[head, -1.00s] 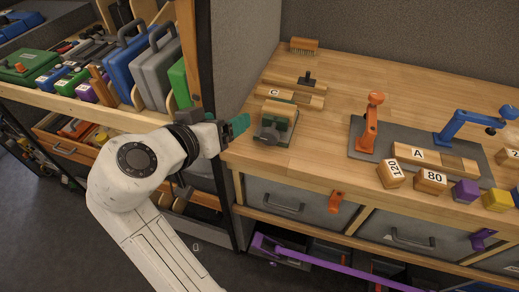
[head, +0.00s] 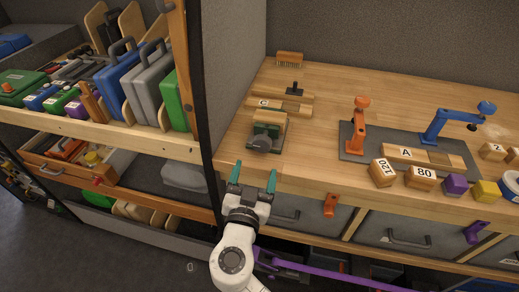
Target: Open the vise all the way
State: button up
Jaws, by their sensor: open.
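The vise (head: 266,134) is small and green with a grey round end facing the bench's front edge. It sits at the left end of the wooden workbench, and a wooden block shows at its top. How far its jaws are apart is too small to tell. My gripper (head: 254,176) is in front of the vise, at the bench's front edge, pointing toward it. Its two teal fingers are spread apart with nothing between them. It does not appear to touch the vise.
Behind the vise lie a wooden piece marked C (head: 279,103) and a brush (head: 289,59). To the right stand an orange clamp (head: 359,126), a blue clamp (head: 440,124), block A (head: 405,153) and numbered blocks. A shelf post (head: 196,85) rises at the left. The bench between is clear.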

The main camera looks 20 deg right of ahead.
aim_at(262, 147)
jog(key=p+x, duration=0.1)
jog(key=x, duration=0.7)
jog(key=shift+p, duration=0.35)
jog(key=shift+c, duration=0.4)
jog(key=c, duration=1)
jog(key=shift+o, duration=0.2)
jog(key=shift+f+b, duration=0.1)
jog(key=shift+b, duration=0.2)
jog(key=n+b, duration=0.2)
jog(key=n, duration=0.1)
jog(key=shift+n, duration=0.4)
jog(key=n, duration=0.3)
jog(key=n+b, duration=0.1)
jog(key=n, duration=0.1)
jog(key=shift+s+r+g, duration=0.1)
jog(key=shift+r+g, duration=0.15)
jog(key=shift+g, duration=0.05)
jog(key=shift+d+n, duration=0.1)
jog(key=shift+n, duration=0.2)
